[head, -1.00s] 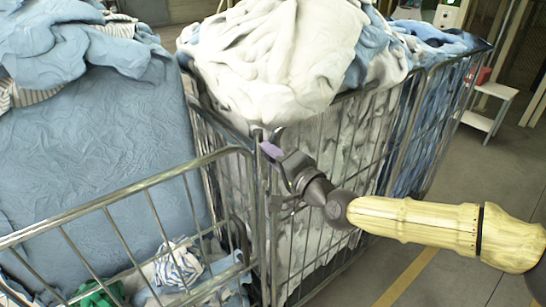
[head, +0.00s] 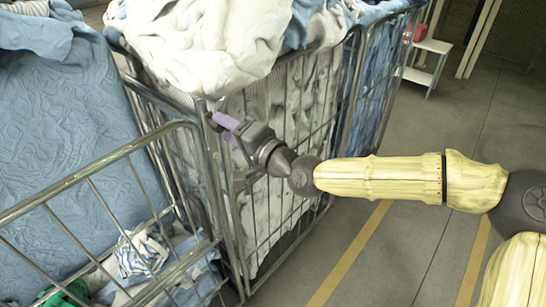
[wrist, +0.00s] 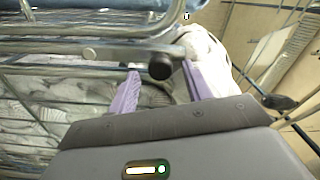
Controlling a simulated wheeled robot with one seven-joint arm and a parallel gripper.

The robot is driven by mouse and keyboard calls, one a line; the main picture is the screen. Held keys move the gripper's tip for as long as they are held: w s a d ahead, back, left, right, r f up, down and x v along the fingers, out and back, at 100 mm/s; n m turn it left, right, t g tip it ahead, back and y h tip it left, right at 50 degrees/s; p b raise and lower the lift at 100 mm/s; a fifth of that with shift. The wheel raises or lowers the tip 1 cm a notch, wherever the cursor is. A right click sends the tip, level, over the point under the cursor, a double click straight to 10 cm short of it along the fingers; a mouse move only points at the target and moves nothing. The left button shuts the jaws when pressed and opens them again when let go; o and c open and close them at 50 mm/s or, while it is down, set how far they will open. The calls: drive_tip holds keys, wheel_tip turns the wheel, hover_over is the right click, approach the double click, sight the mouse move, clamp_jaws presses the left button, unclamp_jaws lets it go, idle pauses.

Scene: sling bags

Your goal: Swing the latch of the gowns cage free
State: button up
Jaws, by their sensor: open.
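A wire cage heaped with white cloth (head: 225,45) stands in the middle of the head view. No label shows which cage holds gowns. My gripper (head: 226,127) is at this cage's near upper corner, beside the corner post. In the wrist view, a metal latch bar (wrist: 115,53) with a dark round knob (wrist: 160,67) lies along the cage frame. My gripper (wrist: 161,82) is open, with its purple fingers on either side of the knob. I cannot tell whether either finger touches it. In the head view the latch is hidden or too small to make out.
At left, a cage with blue cloth (head: 65,130) has a low front gate (head: 100,180) close by the corner. Another cage of blue cloth (head: 385,70) stands behind. A white stool (head: 428,48) is at the back right. The floor at right is clear, with yellow lines.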

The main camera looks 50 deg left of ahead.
drive_tip(key=w+d+b, duration=0.1)
drive_tip(key=d+b, duration=0.2)
drive_tip(key=d, duration=1.1)
drive_tip(key=shift+w+d, duration=0.15)
drive_tip(key=shift+d, duration=0.05)
drive_tip(key=w+d+f+t+h, duration=0.1)
drive_tip(key=w+d+f+h, duration=0.15)
drive_tip(key=f, duration=0.45)
drive_tip(key=w+d+f+t+h, duration=0.1)
drive_tip(key=f+h, duration=0.2)
drive_tip(key=f, duration=0.4)
drive_tip(key=w+d+f+t+h, duration=0.2)
drive_tip(key=w+d+f+h, duration=0.45)
drive_tip(key=d+f, duration=0.5)
drive_tip(key=w+d+m+h, duration=0.1)
drive_tip(key=w+d+h, duration=0.2)
drive_tip(key=d, duration=1.4)
drive_tip(key=s+d+r+m+h, duration=0.1)
drive_tip(key=s+d, duration=0.1)
drive_tip(key=d, duration=0.5)
drive_tip(key=s+d+r+m+h, duration=0.2)
drive_tip(key=d, duration=0.5)
drive_tip(key=shift+s+d, duration=0.4)
